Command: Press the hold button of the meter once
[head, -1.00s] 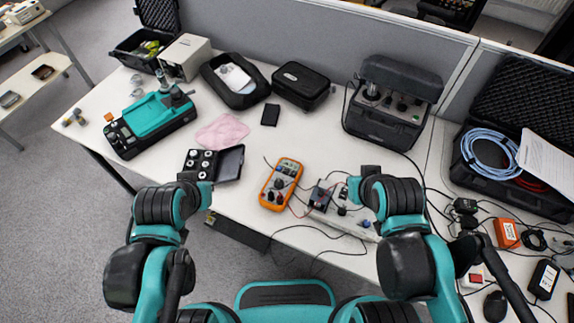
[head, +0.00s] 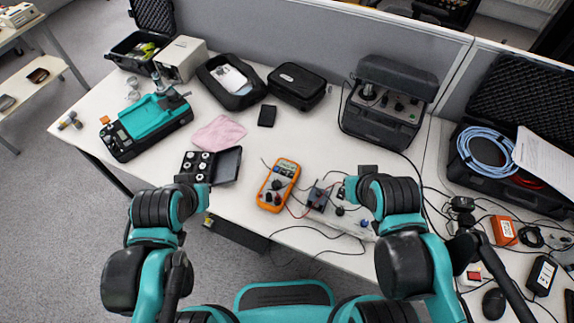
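The meter (head: 278,185) is an orange handheld multimeter with a grey screen at its far end and a dark dial. It lies on the white table near the front edge, between my two arms. Its small buttons are too small to tell apart. My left gripper (head: 190,181) is left of the meter, beside the open case of round weights, mostly hidden by its own arm. My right gripper (head: 358,180) is right of the meter, over the grey box with knobs, also mostly hidden. Neither gripper touches the meter.
A grey box with knobs and leads (head: 340,208) sits right of the meter. An open case of round weights (head: 197,164) lies left. A pink cloth (head: 218,133) and a black pouch (head: 267,115) lie behind. Bare table surrounds the meter's far side.

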